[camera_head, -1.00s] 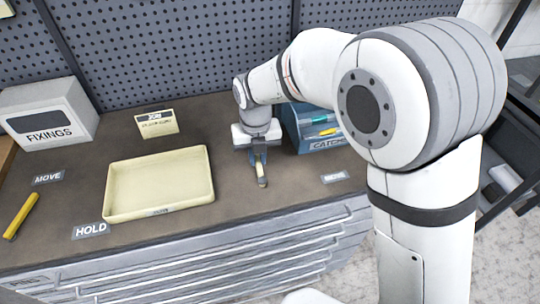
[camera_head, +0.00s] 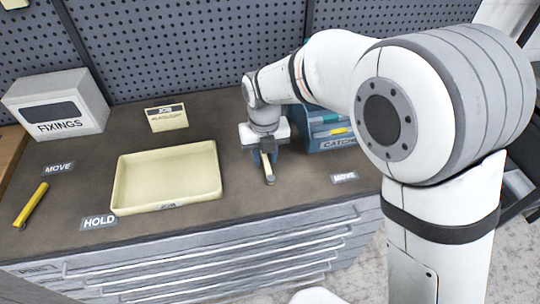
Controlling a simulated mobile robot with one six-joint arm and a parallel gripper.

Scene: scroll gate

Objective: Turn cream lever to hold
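A small cream lever (camera_head: 268,170) with a grey tip lies on the brown worktop, just in front of the blue bin. Its far end is hidden under my gripper (camera_head: 264,158). My gripper points down at the lever, with its dark fingers at the lever's two sides. I cannot tell whether they grip it or stand apart from it. The HOLD label (camera_head: 98,221) is at the front left of the worktop. One MOVE label (camera_head: 344,178) is right of the lever, and another MOVE label (camera_head: 58,168) is at the far left.
A cream tray (camera_head: 166,207) lies between the lever and the HOLD label. A yellow bar (camera_head: 31,205) is at the left. A FIXINGS box (camera_head: 60,104), a small card (camera_head: 166,117) and a blue bin (camera_head: 327,142) stand behind. A pegboard (camera_head: 180,45) closes the back.

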